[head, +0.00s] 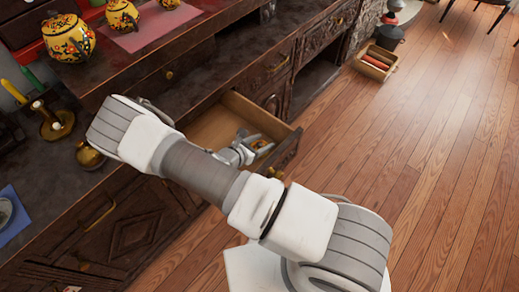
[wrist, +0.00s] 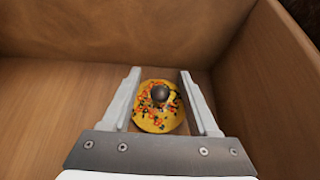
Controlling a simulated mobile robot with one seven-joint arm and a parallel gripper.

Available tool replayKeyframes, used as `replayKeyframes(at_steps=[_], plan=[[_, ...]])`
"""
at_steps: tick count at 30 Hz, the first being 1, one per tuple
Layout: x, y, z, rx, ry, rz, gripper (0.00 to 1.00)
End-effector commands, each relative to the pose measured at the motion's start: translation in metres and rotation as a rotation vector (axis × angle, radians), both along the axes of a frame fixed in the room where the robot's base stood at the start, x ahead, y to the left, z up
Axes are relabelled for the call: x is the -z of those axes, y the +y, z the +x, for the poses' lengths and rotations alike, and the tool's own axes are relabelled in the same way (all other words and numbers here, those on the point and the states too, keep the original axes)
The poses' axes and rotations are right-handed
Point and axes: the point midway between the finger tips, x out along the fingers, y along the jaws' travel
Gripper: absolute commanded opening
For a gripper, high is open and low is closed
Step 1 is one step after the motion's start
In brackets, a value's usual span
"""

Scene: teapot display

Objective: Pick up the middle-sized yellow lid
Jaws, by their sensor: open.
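A yellow lid (wrist: 148,122) with an orange and dark pattern and a dark round knob lies on the floor of an open wooden drawer (wrist: 50,95). My gripper (wrist: 160,75) is open, with one finger on each side of the lid in the wrist view. I cannot tell whether the fingers touch it. In the head view my gripper (head: 250,148) reaches down into the drawer (head: 205,128), and a small part of the yellow lid (head: 259,144) shows beside it. No other lid shows in the drawer, so its relative size cannot be told.
The drawer's walls stand close around my gripper. Yellow painted teapots (head: 68,38) stand on the cabinet at the upper left, one on a pink mat (head: 150,35). Candles (head: 30,77) stand at the left. A small crate (head: 376,63) sits on the open wooden floor (head: 440,130).

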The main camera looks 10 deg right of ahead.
Motion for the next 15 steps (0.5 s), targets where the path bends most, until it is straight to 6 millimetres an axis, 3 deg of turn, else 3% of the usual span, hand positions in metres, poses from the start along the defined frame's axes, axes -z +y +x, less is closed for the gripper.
replayKeyframes(at_steps=[3, 10, 15], plan=[[0.0082, -0.0114, 0.0078, 0.002, -0.002, -0.001, 0.6], [0.0075, -0.0122, 0.0088, 0.0, -0.001, 0.001, 0.6], [0.0074, -0.012, 0.0087, 0.0, -0.001, 0.001, 0.29]])
